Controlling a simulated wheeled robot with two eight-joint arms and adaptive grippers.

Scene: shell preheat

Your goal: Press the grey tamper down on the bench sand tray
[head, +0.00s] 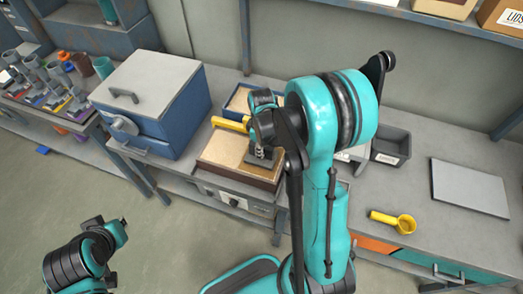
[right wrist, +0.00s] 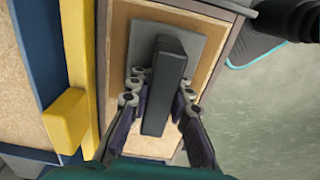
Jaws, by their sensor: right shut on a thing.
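The bench sand tray (head: 222,148) is a wood-rimmed box of tan sand, seen from above in the right wrist view (right wrist: 119,60). The grey tamper (right wrist: 168,75) has a dark block handle on a flat grey plate, which lies over the sand. I cannot tell how firmly the plate touches it. My right gripper (right wrist: 160,98) is shut on the handle, one finger on each side. In the head view the right gripper (head: 262,150) is over the tray, and my arm partly hides the tamper. My left arm is at the lower left; its fingers are not visible.
A blue-framed sand box (head: 238,100) and a yellow bar (head: 230,124) are beside the tray. A blue-grey oven (head: 155,95) stands left. A yellow ladle (head: 395,221), a dark bin (head: 391,146) and a grey slab (head: 468,187) are right, with free bench between.

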